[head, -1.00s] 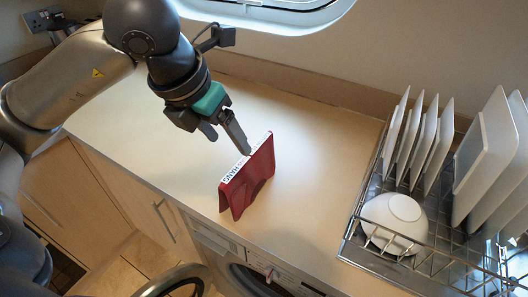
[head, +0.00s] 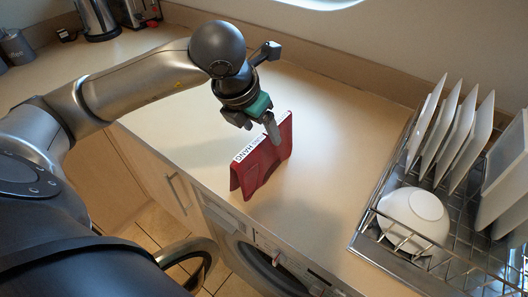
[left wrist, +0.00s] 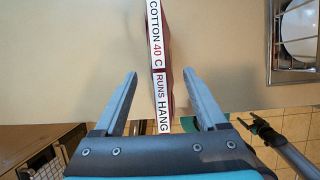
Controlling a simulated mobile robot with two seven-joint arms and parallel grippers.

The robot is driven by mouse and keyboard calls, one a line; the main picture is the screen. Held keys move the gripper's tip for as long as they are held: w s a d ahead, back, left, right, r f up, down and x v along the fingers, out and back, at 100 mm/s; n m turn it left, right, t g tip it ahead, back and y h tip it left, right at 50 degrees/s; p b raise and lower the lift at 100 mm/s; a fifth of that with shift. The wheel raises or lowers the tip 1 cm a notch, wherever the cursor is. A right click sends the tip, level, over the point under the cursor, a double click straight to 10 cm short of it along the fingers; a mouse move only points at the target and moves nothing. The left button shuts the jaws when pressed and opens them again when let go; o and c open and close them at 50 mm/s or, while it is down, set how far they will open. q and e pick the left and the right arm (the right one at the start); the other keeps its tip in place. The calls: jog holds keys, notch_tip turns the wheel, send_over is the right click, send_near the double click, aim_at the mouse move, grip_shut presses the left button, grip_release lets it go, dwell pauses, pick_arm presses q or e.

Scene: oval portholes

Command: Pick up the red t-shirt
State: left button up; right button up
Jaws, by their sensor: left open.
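The red t-shirt (head: 262,165) stands folded like a tent on the counter near its front edge, with a white printed label strip along its top ridge. In the left wrist view its label (left wrist: 158,75) runs up the middle, between the fingers. My left gripper (head: 272,132) is at the far end of the ridge and partly hides it. In the left wrist view my left gripper (left wrist: 160,75) is open, one finger on each side of the label with gaps showing. My right gripper (left wrist: 249,128) appears small over the floor at lower right; its jaws are unclear.
A wire dish rack (head: 372,215) with upright white plates (head: 455,130) and a white bowl (head: 413,217) stands on the right. A washing machine (head: 250,255) with its round door open is below the counter. The counter left of the shirt is clear; a kettle (head: 97,18) stands far back.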

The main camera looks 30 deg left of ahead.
aim_at(262, 135)
pick_arm(q)
jog(key=x, duration=0.4)
jog(key=shift+f, duration=0.35)
grip_shut()
jog(key=shift+r, duration=0.1)
